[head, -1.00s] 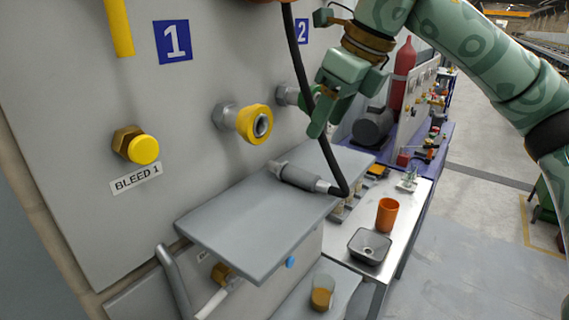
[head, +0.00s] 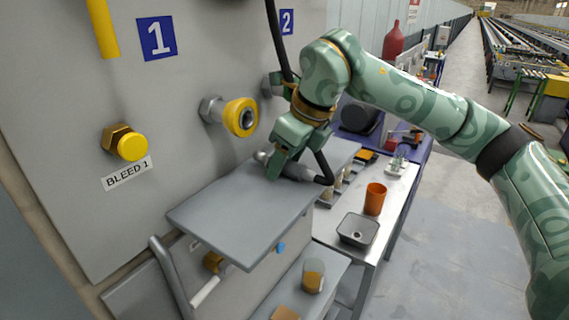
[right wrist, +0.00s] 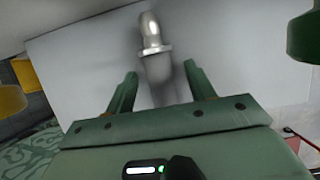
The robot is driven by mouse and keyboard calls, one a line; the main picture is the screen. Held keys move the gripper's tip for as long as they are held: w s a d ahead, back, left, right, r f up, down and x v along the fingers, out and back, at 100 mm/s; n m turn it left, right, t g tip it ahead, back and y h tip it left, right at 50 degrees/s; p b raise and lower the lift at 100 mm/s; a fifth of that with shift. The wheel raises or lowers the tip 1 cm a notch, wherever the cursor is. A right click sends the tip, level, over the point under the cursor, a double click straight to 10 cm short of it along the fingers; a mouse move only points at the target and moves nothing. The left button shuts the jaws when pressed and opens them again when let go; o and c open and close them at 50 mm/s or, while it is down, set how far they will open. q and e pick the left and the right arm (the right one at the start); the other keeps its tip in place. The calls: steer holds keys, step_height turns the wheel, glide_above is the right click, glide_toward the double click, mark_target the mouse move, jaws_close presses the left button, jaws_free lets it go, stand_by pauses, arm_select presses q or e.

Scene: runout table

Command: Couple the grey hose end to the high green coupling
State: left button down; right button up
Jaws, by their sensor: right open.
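The grey hose end (head: 263,157) lies on the grey shelf (head: 225,215), with its black hose (head: 326,168) rising from its right end. In the right wrist view its metal tip (right wrist: 151,32) points away from the gripper. My right gripper (head: 286,166) is open just over the hose end. In the right wrist view its fingers (right wrist: 160,75) stand on either side of the grey body; contact is unclear. A dark green round part (right wrist: 304,36), apparently the green coupling, shows at the right edge there. In the head view the coupling below sign 2 (head: 268,86) is mostly hidden by my arm. My left gripper is out of view.
A yellow coupling (head: 240,117) sticks out of the panel above the shelf. A yellow bleed cap (head: 132,146) is at left. To the right, a side table holds an orange cup (head: 375,198) and a grey tray (head: 358,230).

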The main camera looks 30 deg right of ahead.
jaws_close()
steer(key=shift+r, duration=0.1)
